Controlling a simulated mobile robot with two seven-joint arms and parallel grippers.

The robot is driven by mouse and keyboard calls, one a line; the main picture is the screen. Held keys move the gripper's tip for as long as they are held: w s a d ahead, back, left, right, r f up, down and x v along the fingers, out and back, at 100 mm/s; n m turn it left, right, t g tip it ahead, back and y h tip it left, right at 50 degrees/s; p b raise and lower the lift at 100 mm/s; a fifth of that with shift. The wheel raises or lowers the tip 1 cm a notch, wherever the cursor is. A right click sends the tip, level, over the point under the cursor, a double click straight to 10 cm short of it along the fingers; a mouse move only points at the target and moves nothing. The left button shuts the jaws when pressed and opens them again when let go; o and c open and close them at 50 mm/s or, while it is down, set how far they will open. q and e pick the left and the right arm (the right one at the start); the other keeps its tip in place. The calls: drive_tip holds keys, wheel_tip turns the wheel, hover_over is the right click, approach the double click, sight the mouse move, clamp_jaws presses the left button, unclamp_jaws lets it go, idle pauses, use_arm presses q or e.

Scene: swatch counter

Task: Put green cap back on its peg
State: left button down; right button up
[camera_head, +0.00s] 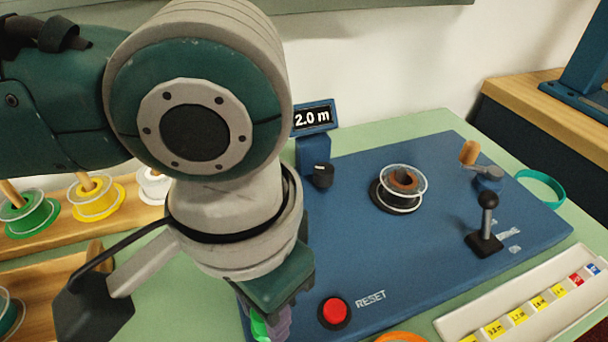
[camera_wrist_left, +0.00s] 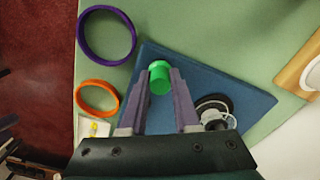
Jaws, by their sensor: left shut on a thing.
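My left gripper (camera_head: 268,326) hangs near the front left corner of the blue panel (camera_head: 400,255), left of the red RESET button (camera_head: 334,312). Its purple fingers are shut on the green cap (camera_wrist_left: 160,77), which sits between the fingertips in the left wrist view. In the head view only a sliver of the green cap (camera_head: 258,327) shows. Wooden pegs stand on the rack at left; one carries a green spool (camera_head: 30,215). I cannot tell which peg belongs to the cap. My right gripper is out of view.
Yellow (camera_head: 95,198) and white (camera_head: 153,186) spools stand on the rack. The panel bears a clear-flanged reel (camera_head: 402,182), a black lever (camera_head: 487,222), a wooden-handled crank (camera_head: 470,152) and a display (camera_head: 313,118). Purple (camera_wrist_left: 80,35) and orange (camera_wrist_left: 75,98) rings lie on the counter.

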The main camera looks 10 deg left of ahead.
use_arm(q)
drive_tip(key=c, duration=0.6)
unclamp_jaws()
drive_tip(key=shift+o, duration=0.2)
wheel_tip(320, 180, up, 7)
drive_tip(key=p, duration=0.9)
drive_tip(key=shift+r, duration=0.1)
idle(0.3)
